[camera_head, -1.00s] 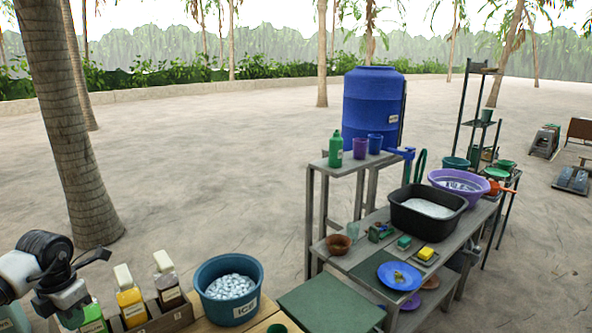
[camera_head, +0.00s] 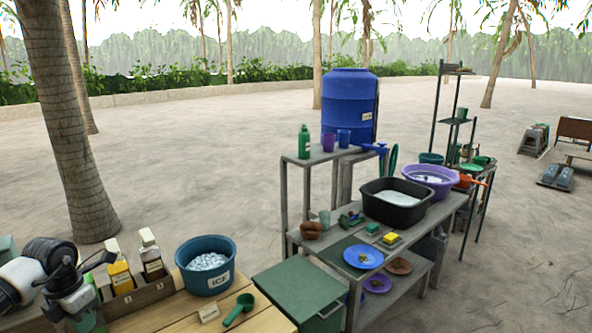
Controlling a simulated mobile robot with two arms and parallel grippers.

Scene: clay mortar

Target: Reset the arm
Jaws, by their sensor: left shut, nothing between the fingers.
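My left gripper (camera_head: 98,262) is at the lower left of the head view, its dark fingers shut and empty. It is above the bottle rack, just left of the yellow-labelled bottle (camera_head: 120,277); whether it touches anything is hard to tell. My left arm covers part of a green bottle below it. My right arm and gripper are not in view.
A blue ice tub (camera_head: 222,280) and a green scoop (camera_head: 238,310) stand on the wooden counter (camera_head: 165,312). To the right is a grey wash table with a brown bowl (camera_head: 311,231), black basin (camera_head: 400,214) and blue plate (camera_head: 363,257). Open sand lies behind.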

